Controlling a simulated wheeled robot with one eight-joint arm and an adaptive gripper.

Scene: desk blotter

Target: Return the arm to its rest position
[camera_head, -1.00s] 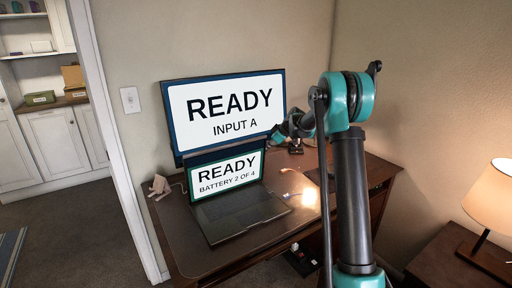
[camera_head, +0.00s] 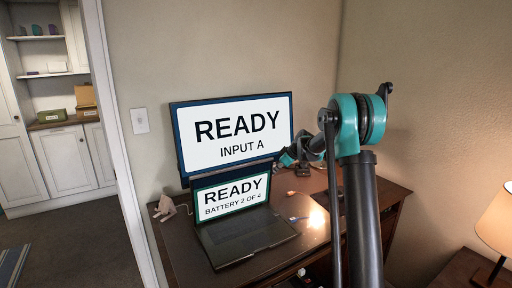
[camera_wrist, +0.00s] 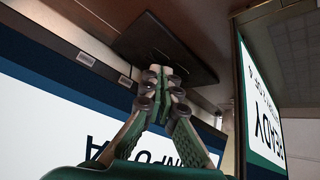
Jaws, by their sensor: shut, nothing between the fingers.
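My arm (camera_head: 362,220) rises at the right of the head view and bends at a teal joint toward the desk (camera_head: 190,262). Its far end is beside the lower right corner of the monitor and partly hidden by the arm itself. In the wrist view my gripper (camera_wrist: 161,72) has its fingertips together with nothing held. The monitor's dark stand base (camera_wrist: 165,48) shows behind the fingertips, and the monitor (camera_wrist: 50,105) appears upside down behind the gripper. The gap between fingers and stand is hard to judge.
The monitor (camera_head: 236,137) reads READY, INPUT A. An open laptop (camera_head: 248,238) sits in front of it, and its screen edge (camera_wrist: 262,110) is close on the wrist view's right. A lamp (camera_head: 497,222) stands at far right. Walls close in behind and right of the desk.

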